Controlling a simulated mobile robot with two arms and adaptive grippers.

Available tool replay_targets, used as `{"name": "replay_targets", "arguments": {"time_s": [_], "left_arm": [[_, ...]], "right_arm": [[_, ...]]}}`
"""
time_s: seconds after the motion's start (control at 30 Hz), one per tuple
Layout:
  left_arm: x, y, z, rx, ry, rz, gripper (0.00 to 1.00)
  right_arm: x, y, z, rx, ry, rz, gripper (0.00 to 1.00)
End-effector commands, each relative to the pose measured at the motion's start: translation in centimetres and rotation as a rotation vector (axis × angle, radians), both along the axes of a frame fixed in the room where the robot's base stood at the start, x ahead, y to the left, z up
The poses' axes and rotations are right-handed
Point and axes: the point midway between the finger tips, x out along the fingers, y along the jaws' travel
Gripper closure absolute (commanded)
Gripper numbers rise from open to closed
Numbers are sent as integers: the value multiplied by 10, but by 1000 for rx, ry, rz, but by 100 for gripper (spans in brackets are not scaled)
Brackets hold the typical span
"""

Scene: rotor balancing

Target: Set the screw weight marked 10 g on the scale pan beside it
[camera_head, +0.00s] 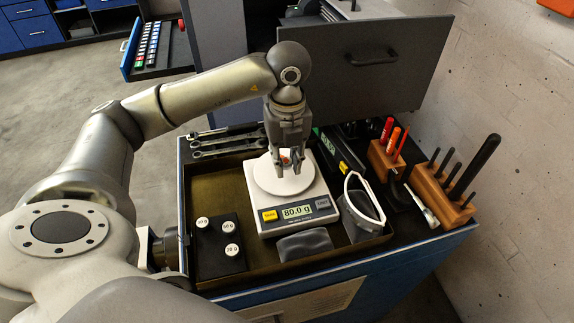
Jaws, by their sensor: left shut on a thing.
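My left gripper (287,168) points down over the white round pan (268,181) of the scale (289,215), whose display reads 80.0 g. It is shut on a small white-topped piece (287,155), which looks like a screw weight. Its mark cannot be read, and the fingers partly hide it. I cannot tell whether it touches the pan. To the left of the scale, a black block (209,257) holds three white-topped weights; the left one (202,222) seems to read 10 g, but the labels are tiny. My right gripper is not in view.
A brown-lined tray (222,187) holds the scale and block. Wrenches (225,142) lie along its back. A grey pouch (305,245) lies in front of the scale, a white-rimmed dark holder (361,205) right of it. Wooden tool racks (440,195) stand farther right. A grey drawer front (345,70) rises behind.

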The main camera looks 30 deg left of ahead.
Motion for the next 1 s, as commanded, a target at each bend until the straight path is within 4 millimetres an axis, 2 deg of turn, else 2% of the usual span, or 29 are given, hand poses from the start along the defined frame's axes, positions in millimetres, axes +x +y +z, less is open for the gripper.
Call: {"name": "replay_targets", "arguments": {"time_s": [0.13, 0.3, 0.7, 0.73, 0.87, 1.0], "left_arm": [[4, 2, -17, 2, 7, 0, 86], [4, 2, -34, 1, 3, 1, 86], [5, 2, -43, 1, 1, 1, 86], [5, 2, -41, 1, 1, 1, 74], [5, 2, -40, 1, 1, 1, 58], [5, 2, -40, 1, 1, 1, 55]], "right_arm": [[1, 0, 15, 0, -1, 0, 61], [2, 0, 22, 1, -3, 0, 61], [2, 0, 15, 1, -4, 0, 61], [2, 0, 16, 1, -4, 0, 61], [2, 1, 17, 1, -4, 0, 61], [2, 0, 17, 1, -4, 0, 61]]}}
